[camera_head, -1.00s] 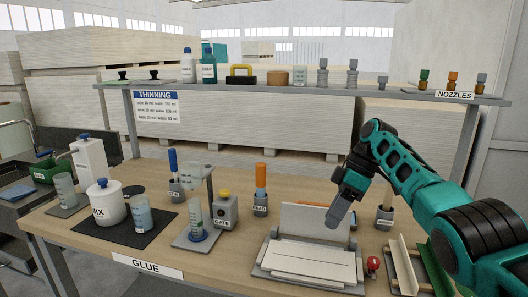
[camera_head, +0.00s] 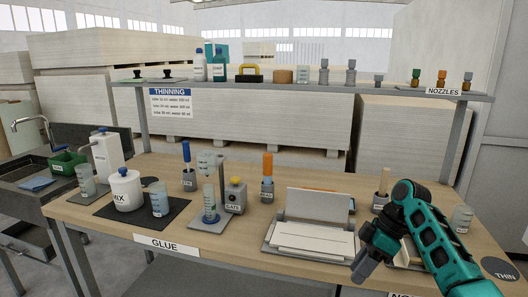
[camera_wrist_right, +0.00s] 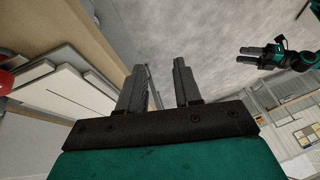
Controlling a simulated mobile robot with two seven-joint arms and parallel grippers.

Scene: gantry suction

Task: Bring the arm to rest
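My right gripper (camera_head: 366,266) is low at the front edge of the bench, right of the hinged white press (camera_head: 318,232). It points down and left and holds nothing. In the right wrist view its two dark fingers (camera_wrist_right: 159,88) stand apart with only grey floor between them. My left gripper (camera_wrist_right: 256,55) shows small at the upper right of that view, on a teal arm. Its two dark prongs look apart and empty. The left arm is outside the head view.
The wooden bench (camera_head: 255,212) holds the glue pot (camera_head: 125,190), beakers, brush holders and the gate box (camera_head: 235,197). A shelf (camera_head: 300,88) with bottles and nozzles runs behind. A white angled tray lies partly behind my right arm. The floor before the bench looks clear.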

